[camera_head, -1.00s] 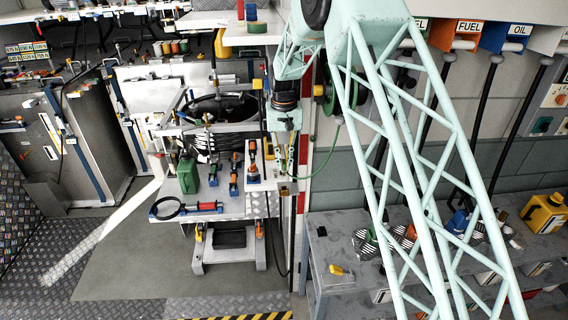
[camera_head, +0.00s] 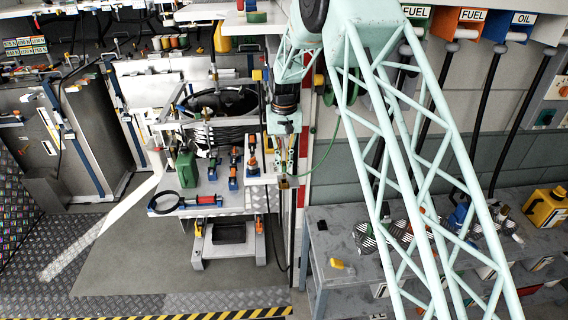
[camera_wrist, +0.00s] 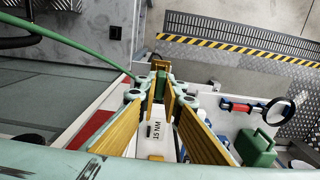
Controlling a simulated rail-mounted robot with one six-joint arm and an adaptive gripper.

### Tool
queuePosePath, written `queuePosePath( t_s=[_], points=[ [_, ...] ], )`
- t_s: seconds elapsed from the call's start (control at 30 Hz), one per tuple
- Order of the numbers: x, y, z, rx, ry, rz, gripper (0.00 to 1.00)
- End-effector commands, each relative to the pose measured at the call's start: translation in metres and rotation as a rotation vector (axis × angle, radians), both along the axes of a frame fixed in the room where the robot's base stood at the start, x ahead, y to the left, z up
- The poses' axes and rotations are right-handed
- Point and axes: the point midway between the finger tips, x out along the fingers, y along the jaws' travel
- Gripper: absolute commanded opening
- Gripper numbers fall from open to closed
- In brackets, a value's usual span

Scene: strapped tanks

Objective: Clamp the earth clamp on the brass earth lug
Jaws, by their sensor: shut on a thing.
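My gripper (camera_head: 284,158) points down beside the right end of the workbench. In the wrist view its long yellow-brown fingers (camera_wrist: 160,100) reach forward and close on a green body, the earth clamp (camera_wrist: 160,84). A green cable (camera_wrist: 85,45) runs to the clamp from the upper left; it also shows in the head view (camera_head: 326,158). A small brass-coloured block (camera_head: 283,183) shows just below the fingertips; it looks like the brass earth lug. In the wrist view a brass-coloured part (camera_wrist: 160,65) is just beyond the clamp. I cannot tell whether clamp and brass touch.
The workbench (camera_head: 232,208) left of my gripper carries a green can (camera_head: 187,169), a black ring tool with a red handle (camera_head: 165,203) and several small tools. A red-and-white post stands close on the right. A grey table (camera_head: 335,240) stands at the right.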

Motion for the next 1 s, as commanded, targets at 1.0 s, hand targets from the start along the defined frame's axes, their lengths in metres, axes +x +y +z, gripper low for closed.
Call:
queuePosePath(
  t_s=[1.0],
  points=[
    [-0.0001, 0.0000, -0.0118, 0.000, 0.000, 0.000, 0.00]
  ],
)
